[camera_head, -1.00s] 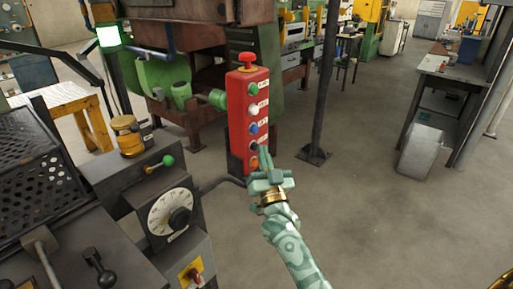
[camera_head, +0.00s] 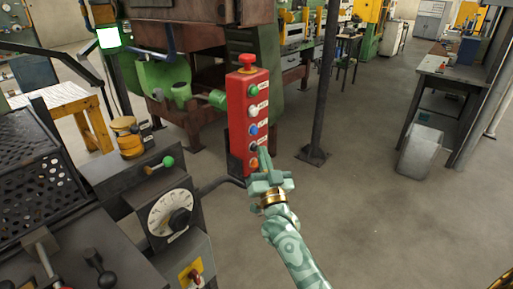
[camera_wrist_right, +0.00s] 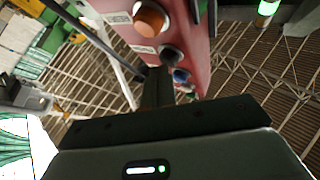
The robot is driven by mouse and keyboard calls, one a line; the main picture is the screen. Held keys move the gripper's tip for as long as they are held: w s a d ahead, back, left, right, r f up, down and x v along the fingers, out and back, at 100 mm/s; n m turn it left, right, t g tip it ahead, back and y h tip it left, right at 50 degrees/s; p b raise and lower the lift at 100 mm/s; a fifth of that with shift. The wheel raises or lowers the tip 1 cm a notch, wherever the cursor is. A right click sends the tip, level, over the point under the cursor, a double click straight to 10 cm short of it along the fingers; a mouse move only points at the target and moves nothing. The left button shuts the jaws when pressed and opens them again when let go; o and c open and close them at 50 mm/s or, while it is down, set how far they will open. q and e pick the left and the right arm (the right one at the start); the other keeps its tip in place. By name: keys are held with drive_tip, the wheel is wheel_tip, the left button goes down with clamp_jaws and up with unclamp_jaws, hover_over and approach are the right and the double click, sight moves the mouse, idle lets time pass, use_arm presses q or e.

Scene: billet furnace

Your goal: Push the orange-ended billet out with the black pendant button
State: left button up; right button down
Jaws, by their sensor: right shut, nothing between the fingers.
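The red pendant box (camera_head: 238,125) stands upright in the middle of the head view. Its face carries a column of buttons: green, white, blue, black (camera_head: 254,146) and orange at the bottom, with a red mushroom knob on top. My right gripper (camera_head: 264,154) is shut and empty, its tips close to the black button. In the wrist view the shut fingers (camera_wrist_right: 158,88) point toward the black button (camera_wrist_right: 171,56), beside the orange one (camera_wrist_right: 150,18). Whether the tips touch it I cannot tell. No orange-ended billet can be made out. My left gripper is not in view.
A dark control console (camera_head: 160,195) with a dial and a green-knobbed lever stands left of the pendant. A dark post (camera_head: 322,90) rises behind it to the right. A workbench (camera_head: 460,80) stands at the right. The floor between is clear.

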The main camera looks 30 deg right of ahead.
drive_tip(key=shift+s+d, duration=0.2)
drive_tip(key=shift+s, duration=0.4)
drive_tip(key=shift+p, duration=0.3)
drive_tip(key=s+p, duration=0.1)
drive_tip(key=s+d, duration=0.1)
drive_tip(key=s, duration=0.1)
drive_tip(key=s+d+p, duration=0.1)
drive_tip(key=shift+s+p, duration=0.35)
idle(2.3)
